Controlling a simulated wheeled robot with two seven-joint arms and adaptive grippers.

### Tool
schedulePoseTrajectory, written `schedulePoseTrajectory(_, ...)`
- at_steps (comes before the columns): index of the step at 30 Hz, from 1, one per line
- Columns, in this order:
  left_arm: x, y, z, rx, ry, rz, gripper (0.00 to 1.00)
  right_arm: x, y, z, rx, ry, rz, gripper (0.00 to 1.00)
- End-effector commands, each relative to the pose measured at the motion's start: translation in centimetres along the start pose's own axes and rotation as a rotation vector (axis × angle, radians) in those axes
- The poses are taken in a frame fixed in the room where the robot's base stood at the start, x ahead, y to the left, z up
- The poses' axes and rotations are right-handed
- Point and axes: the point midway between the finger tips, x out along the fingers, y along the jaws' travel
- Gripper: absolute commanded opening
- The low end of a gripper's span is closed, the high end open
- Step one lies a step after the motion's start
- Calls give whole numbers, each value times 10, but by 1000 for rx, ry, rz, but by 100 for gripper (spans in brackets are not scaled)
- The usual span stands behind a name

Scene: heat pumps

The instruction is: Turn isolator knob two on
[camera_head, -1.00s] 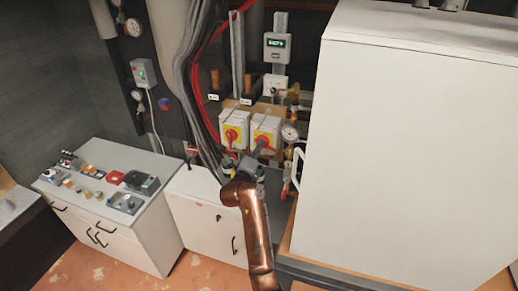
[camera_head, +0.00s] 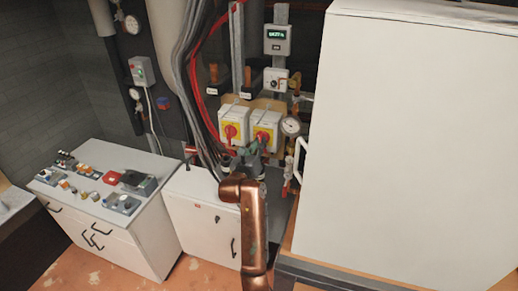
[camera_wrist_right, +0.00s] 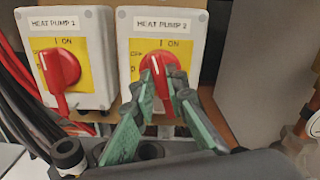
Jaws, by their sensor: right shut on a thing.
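The isolator labelled HEAT PUMP 2 (camera_wrist_right: 163,40) is a white box with a yellow plate and a red knob (camera_wrist_right: 157,66). In the head view this box (camera_head: 265,122) is the right one of two. My right gripper (camera_wrist_right: 166,88) reaches up from below, its green fingers on both sides of the red knob's handle, shut on it. The handle runs roughly downward; its lower part is partly hidden by the fingers. In the head view my right gripper (camera_head: 262,148) is at this knob. My left gripper is not in view.
The HEAT PUMP 1 isolator (camera_wrist_right: 66,40) stands close on the left, its red handle pointing down. A pressure gauge (camera_head: 291,126) and a large white cabinet (camera_head: 410,150) are on the right. Red and grey cables (camera_head: 200,110) run on the left. A control desk (camera_head: 150,225) stands at lower left.

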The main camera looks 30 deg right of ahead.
Motion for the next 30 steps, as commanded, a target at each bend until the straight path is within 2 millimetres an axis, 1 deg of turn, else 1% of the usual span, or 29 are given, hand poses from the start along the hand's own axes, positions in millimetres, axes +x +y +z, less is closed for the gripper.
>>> schedulePoseTrajectory(1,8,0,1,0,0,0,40,0,2,-4,40,3,2,0)
schedulePoseTrajectory(3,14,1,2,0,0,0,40,0,2,-5,93,4,1,0)
schedulePoseTrajectory(12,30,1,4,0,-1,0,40,0,2,-4,257,5,1,0)
schedulePoseTrajectory(19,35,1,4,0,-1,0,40,0,1,-3,313,5,1,0)
schedulePoseTrajectory(30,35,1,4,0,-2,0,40,0,1,-2,326,5,1,0)
